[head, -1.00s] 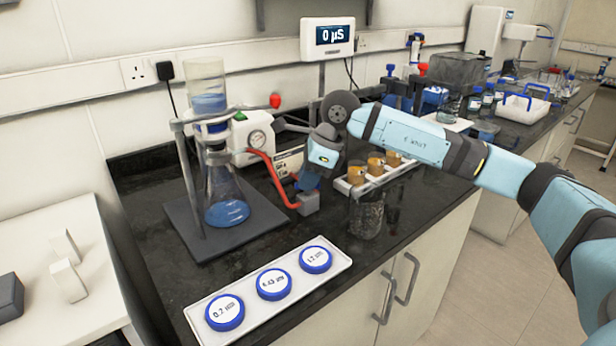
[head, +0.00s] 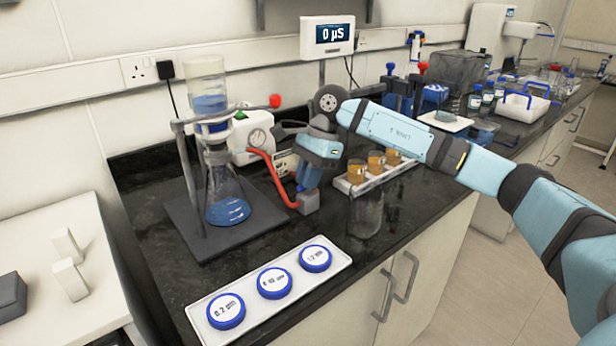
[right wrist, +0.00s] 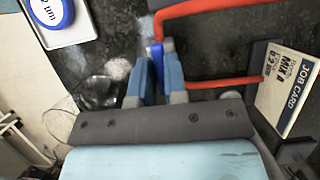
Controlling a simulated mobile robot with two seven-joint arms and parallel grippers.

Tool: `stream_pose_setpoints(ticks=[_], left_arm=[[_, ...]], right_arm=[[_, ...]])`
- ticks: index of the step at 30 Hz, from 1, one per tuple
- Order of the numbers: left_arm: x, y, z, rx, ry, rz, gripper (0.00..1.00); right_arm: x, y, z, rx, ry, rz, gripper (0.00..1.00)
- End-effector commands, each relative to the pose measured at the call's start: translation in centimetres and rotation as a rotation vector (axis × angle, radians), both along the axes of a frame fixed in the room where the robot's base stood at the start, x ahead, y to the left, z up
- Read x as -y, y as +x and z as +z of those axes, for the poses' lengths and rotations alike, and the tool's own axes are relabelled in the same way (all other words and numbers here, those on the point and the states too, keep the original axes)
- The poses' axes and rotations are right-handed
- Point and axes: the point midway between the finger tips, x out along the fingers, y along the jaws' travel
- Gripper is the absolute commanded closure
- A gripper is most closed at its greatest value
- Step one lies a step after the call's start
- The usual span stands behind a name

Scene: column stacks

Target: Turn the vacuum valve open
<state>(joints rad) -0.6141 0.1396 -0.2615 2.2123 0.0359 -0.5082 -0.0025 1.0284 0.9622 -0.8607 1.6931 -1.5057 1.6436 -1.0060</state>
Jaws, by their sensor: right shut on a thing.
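The vacuum valve (head: 309,203) is a small grey block on the bench, at the end of a red hose (head: 268,172). In the right wrist view its blue handle (right wrist: 157,54) stands between the two fingers. My right gripper (head: 307,186) is above the valve body and is shut on the handle; its fingers also show in the right wrist view (right wrist: 157,75). The handle is mostly hidden by the fingers in the head view. The red hose leads up to a white pump with a round gauge (head: 258,139). My left gripper is out of view.
A filter flask with blue liquid (head: 228,205) stands on a clamp stand left of the valve. A white rack with amber jars (head: 357,172) is close to the right. A white tray with blue-rimmed discs (head: 240,298) lies in front. A job card (right wrist: 287,90) stands nearby.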

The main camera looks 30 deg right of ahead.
Motion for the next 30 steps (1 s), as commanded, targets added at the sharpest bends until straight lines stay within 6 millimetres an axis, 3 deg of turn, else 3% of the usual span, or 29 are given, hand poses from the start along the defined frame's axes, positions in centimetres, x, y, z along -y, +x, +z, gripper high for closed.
stream_pose_setpoints(ticks=[14,15,18,30], left_arm=[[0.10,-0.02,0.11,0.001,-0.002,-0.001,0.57],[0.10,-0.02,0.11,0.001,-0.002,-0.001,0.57],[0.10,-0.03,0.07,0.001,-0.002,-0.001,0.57],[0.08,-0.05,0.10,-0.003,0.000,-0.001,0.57]], right_arm=[[0.04,0.02,0.08,0.002,-0.001,0.015,1.00],[0.04,0.02,0.08,0.002,-0.001,0.015,0.85],[0.04,0.02,0.07,0.002,-0.001,0.015,0.62],[0.35,0.08,0.94,0.004,0.000,0.014,0.62]])
